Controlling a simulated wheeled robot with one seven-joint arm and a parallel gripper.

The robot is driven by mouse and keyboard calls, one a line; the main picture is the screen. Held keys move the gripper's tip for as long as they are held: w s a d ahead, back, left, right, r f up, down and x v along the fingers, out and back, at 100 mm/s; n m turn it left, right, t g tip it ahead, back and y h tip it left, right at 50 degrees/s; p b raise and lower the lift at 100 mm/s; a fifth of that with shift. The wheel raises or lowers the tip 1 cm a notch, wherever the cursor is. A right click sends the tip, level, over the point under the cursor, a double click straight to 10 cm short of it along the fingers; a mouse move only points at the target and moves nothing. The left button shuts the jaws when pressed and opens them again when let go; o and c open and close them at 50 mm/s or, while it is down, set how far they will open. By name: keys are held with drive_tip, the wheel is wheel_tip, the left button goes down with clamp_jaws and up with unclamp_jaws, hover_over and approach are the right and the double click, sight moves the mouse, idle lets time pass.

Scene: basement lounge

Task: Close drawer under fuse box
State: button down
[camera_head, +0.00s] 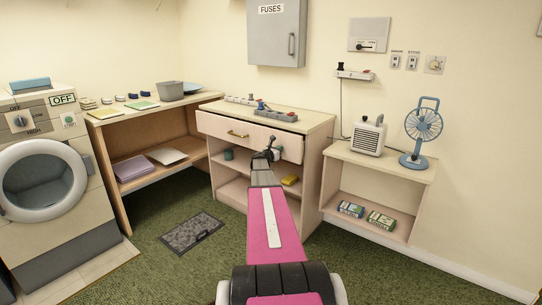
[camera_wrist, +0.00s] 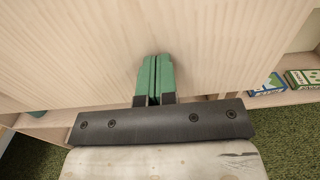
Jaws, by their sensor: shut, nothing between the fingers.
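The grey fuse box (camera_head: 277,32), marked FUSES, hangs on the wall above a pale wooden cabinet (camera_head: 317,165). The cabinet's top drawer (camera_head: 215,126) has a brass handle (camera_head: 238,134), and its front appears to stand out a little from the cabinet. My gripper (camera_head: 273,147) is in front of the right part of the drawer front, right of the handle. In the wrist view its green fingers (camera_wrist: 155,78) are shut together and empty, against or very close to a pale wood panel (camera_wrist: 225,45). Contact cannot be told.
Open shelves below the drawer hold a yellow item (camera_head: 291,180). A low shelf unit (camera_head: 378,161) with a fan (camera_head: 422,130) and heater (camera_head: 369,137) stands to the right. A washing machine (camera_head: 50,180) stands at left. A dark mat (camera_head: 191,232) lies on the green carpet.

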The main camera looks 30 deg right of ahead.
drive_tip(key=shift+x, duration=3.05)
